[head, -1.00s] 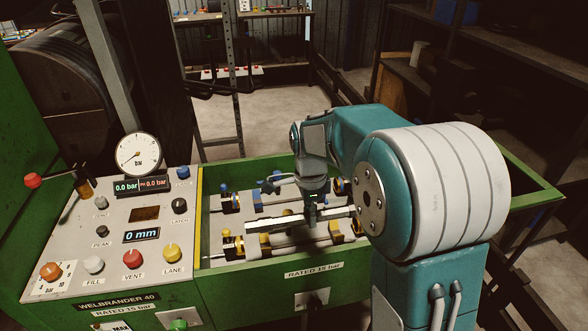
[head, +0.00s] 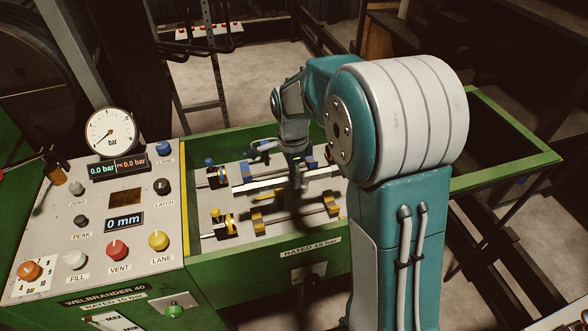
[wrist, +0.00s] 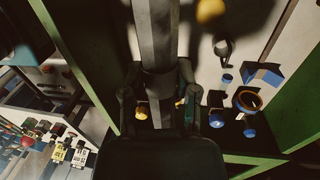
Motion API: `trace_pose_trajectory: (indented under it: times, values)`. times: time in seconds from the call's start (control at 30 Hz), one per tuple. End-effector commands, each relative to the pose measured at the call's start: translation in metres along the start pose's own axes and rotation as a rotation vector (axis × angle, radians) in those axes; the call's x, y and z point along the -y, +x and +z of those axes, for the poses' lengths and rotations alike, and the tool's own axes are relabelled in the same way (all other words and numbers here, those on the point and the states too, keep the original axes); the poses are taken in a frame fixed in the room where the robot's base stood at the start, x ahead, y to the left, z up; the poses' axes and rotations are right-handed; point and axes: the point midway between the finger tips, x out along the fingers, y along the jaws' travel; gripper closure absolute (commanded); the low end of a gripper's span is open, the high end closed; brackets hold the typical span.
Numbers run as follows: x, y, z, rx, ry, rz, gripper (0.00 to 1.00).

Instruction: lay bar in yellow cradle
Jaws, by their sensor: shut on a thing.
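My gripper (head: 297,182) is shut on a pale metal bar (head: 262,186), gripping it near its middle, above the green trough. In the head view the bar lies across the picture, between the blue row and the yellow row. How high it hangs is hard to tell. The yellow cradle (head: 257,222) shows in front of the bar, nearer the trough's front wall, with a second yellow support (head: 331,207) at its right. In the wrist view the bar (wrist: 156,35) runs up from between my gripper's fingers (wrist: 160,100).
Blue supports (head: 213,176) stand behind the bar. The green trough's front wall (head: 265,257) borders the bed. The control panel (head: 128,245) with knobs and a gauge (head: 110,131) is at the left. The trough's right end looks empty.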

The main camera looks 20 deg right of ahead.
Motion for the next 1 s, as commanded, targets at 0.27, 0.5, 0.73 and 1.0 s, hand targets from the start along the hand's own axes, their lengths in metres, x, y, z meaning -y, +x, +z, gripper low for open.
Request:
trace_pose_trajectory:
  times: [0.27,0.5,0.73,1.0]
  values:
    - [0.004,0.021,0.0,0.0,0.0,-0.001,1.0]
    - [0.006,0.04,0.0,0.0,0.0,0.001,1.0]
    - [0.009,0.058,0.0,0.0,0.0,0.0,1.0]
    - [0.012,0.078,0.0,0.0,0.0,0.001,1.0]
